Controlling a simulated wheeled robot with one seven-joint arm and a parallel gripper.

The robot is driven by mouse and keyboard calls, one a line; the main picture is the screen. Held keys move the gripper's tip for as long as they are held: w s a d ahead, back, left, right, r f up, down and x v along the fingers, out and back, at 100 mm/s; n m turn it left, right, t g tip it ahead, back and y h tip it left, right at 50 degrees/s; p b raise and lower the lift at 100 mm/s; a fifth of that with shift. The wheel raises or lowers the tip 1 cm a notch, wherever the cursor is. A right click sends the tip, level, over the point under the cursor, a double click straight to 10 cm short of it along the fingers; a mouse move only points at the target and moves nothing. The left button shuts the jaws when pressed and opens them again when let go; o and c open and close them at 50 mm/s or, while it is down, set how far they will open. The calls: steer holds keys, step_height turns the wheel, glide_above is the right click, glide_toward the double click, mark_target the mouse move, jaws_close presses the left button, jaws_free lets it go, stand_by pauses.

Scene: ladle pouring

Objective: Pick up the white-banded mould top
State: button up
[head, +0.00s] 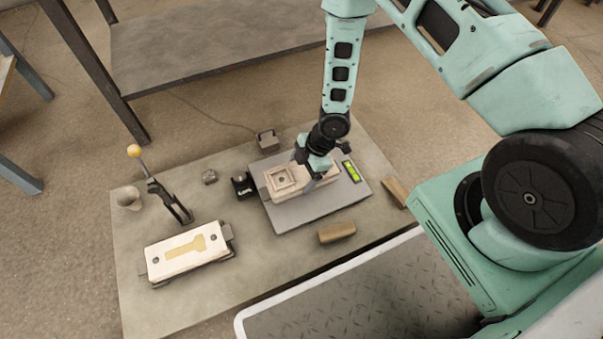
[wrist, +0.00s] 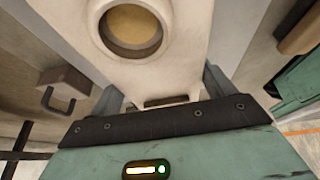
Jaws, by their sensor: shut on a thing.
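My gripper (head: 309,176) comes down from above and is shut on this block. In the wrist view the pale block (wrist: 165,70) sits between the two fingers, with a round tan-bottomed hole near the top edge. I cannot make out a white band on it, nor whether it touches what is below. Another mould piece (head: 158,262), white-topped with a tan key-shaped area, lies at the front left, away from my gripper.
A green level (head: 351,171) lies right of the block. Wooden pieces (head: 337,232) lie in front and at right. A lever with a yellow knob (head: 134,151), a cup (head: 128,198) and a dark fitting (head: 243,186) stand left. A handled weight (head: 268,140) is behind.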

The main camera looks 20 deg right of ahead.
mark_target(301, 172)
step_height(301, 172, up, 10)
steer(key=p, duration=0.5)
steer(key=shift+p, duration=0.4)
